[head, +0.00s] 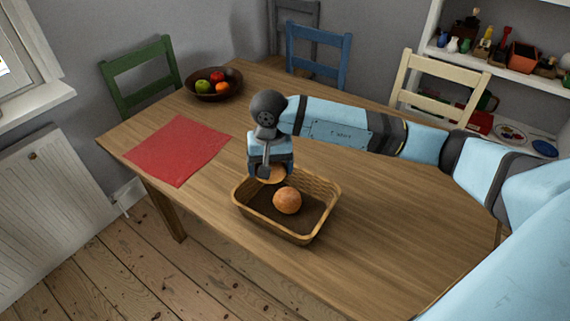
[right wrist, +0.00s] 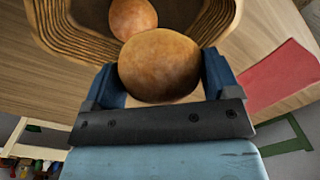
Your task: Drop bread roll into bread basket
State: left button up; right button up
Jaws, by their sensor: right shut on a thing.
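The bread basket (head: 318,222), woven and tan with a dark inside, stands on the wooden table. One round brown roll (head: 287,200) lies in it; it also shows in the right wrist view (right wrist: 132,17). My right gripper (head: 270,175) is shut on a second bread roll (right wrist: 160,66) and holds it over the far left part of the basket. In the head view this held roll (head: 274,176) is partly hidden by the fingers. The basket rim (right wrist: 55,38) shows just beyond it in the right wrist view. My left gripper is in neither view.
A red placemat (head: 180,150) lies flat left of the basket. A dark fruit bowl (head: 214,92) with apples and an orange stands at the far left. Green (head: 140,75), blue (head: 318,55) and cream (head: 438,82) chairs stand around the table. The table right of the basket is clear.

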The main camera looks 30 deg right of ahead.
jog(key=s+d+m, duration=0.1)
jog(key=s+d+f+m, duration=0.1)
jog(key=m, duration=0.1)
jog(key=s+d+m+p, duration=0.1)
jog(key=d, duration=0.1)
jog(key=shift+s+d+f+m, duration=0.1)
jog(key=shift+s+f+m, duration=0.2)
jog(key=shift+s+m, duration=0.1)
notch_tip(320, 180, down, 4)
jog(key=shift+f+b, duration=0.25)
jog(key=shift+b, duration=0.8)
jog(key=shift+f, duration=0.4)
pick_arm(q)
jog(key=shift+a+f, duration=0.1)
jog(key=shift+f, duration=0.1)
pick_arm(e)
jog(key=o, duration=0.6)
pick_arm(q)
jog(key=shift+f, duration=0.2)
pick_arm(e)
jog(key=shift+o, duration=0.9)
